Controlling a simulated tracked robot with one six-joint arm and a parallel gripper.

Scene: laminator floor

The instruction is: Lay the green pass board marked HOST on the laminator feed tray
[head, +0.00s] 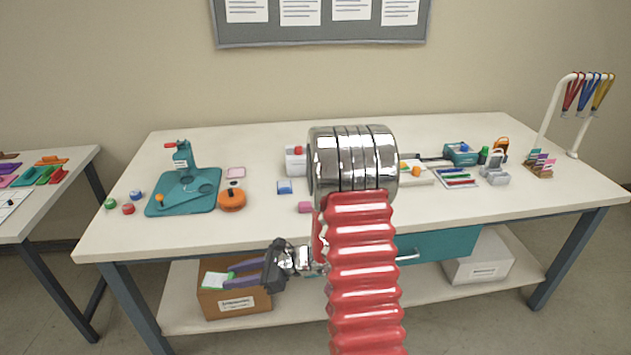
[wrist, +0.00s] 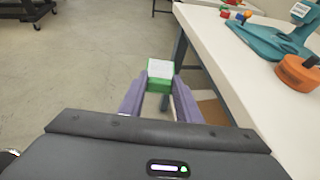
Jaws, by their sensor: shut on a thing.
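My gripper (head: 229,275) has purple fingers and is low in front of the table, left of my red ribbed arm. It is shut on a green board with a white label (head: 213,280). In the wrist view the green board (wrist: 160,75) sits between the fingertips of my gripper (wrist: 160,87), clear of the table edge. The lettering on the label is too small to read. My arm hides the middle of the table. A cream machine part (head: 414,174) shows just right of it; I cannot tell whether this is the laminator, and no feed tray shows clearly.
The white table (head: 265,235) carries a teal press (head: 185,190), an orange round tool (head: 232,200) and a teal box (head: 460,154). A cardboard box (head: 235,303) stands on the shelf behind my gripper. Coloured boards lie on the left table (head: 75,165).

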